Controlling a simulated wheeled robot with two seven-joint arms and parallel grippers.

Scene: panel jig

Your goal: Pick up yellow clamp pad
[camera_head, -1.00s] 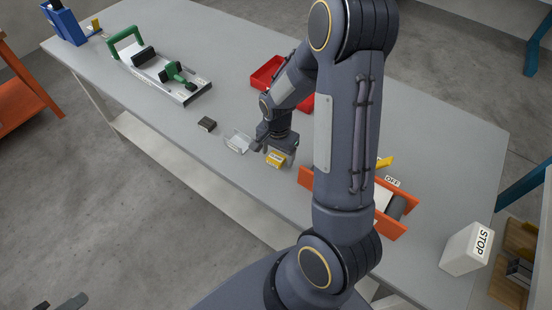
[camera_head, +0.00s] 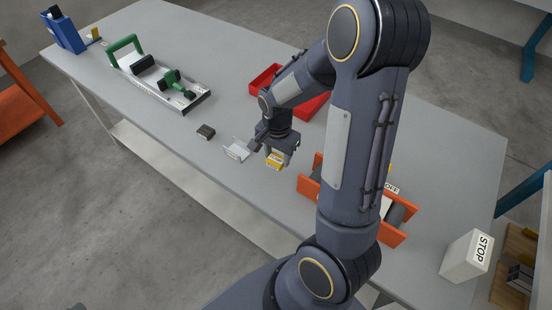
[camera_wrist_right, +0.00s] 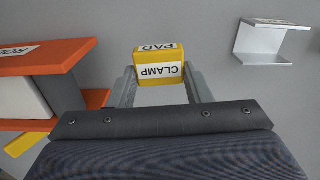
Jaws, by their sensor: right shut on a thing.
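The yellow clamp pad (camera_head: 275,160) is a small block with a white label reading CLAMP PAD. In the right wrist view the clamp pad (camera_wrist_right: 160,68) sits between the two fingers of my right gripper (camera_wrist_right: 160,80), which is shut on it. In the head view my right gripper (camera_head: 277,152) points down over the table with the pad at its fingertips; the pad seems a little above the tabletop. My left gripper is not clearly in view.
A metal bracket (camera_head: 237,150) and a dark block (camera_head: 206,132) lie left of the gripper. An orange holder (camera_head: 393,234) is to the right, a red tray (camera_head: 265,75) behind. A green-handled jig (camera_head: 160,82) stands back left.

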